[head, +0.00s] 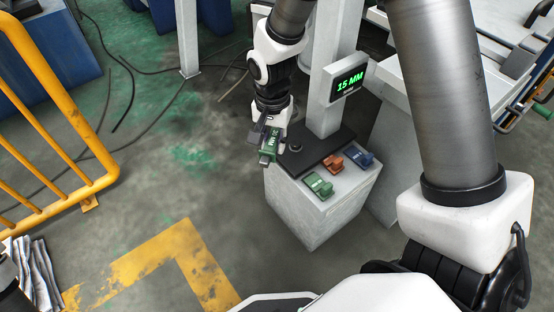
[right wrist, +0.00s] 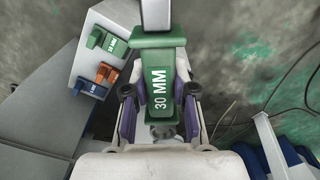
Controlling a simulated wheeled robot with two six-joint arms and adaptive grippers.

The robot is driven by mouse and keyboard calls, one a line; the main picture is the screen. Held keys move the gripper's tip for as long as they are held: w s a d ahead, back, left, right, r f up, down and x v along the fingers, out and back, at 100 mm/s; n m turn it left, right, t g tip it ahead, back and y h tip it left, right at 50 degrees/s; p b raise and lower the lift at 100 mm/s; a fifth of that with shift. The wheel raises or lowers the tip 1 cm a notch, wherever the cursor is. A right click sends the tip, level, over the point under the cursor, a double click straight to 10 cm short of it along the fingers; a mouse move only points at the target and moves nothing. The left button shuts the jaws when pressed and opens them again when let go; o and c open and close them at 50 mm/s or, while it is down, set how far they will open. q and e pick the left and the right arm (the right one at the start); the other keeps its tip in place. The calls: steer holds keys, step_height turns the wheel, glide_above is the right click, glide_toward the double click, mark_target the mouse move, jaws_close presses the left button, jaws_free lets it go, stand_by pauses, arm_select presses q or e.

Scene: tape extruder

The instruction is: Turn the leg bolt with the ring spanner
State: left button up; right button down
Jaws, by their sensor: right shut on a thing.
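My right gripper (head: 266,133) hangs at the left of the white cabinet and is shut on a green block, which I take to be the spanner's handle (right wrist: 157,62). The handle is marked "30 MM" in the right wrist view. A pale grey shaft (right wrist: 155,14) runs from its far end out of the picture. Any ring end is outside that view. In the head view the handle (head: 268,147) is small and partly covered by the fingers. I cannot make out a leg bolt in either view. My left gripper is not clearly in view.
The cabinet (head: 318,222) carries a green piece (head: 319,186), an orange piece (head: 333,164) and a blue piece (head: 358,156). A yellow rail (head: 60,90) stands left. Cables lie on the floor, with open floor between.

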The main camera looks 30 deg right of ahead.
arm_select(q)
step_height(320, 180, down, 5)
steer(key=shift+r+b, duration=0.1)
steer(key=shift+b, duration=1.05)
arm_select(e)
steer(key=shift+m, duration=0.6)
steer(key=f, duration=0.2)
steer(key=s+f, duration=0.1)
steer(key=f, duration=0.1)
steer(key=shift+d, duration=0.25)
arm_select(q)
steer(key=shift+f+b, duration=0.75)
steer(key=shift+f, duration=0.1)
arm_select(e)
step_height(320, 180, down, 5)
steer(key=shift+f, duration=0.1)
arm_select(q)
steer(key=shift+r, duration=0.15)
steer(key=shift+r+p, duration=0.3)
steer(key=shift+p, duration=0.1)
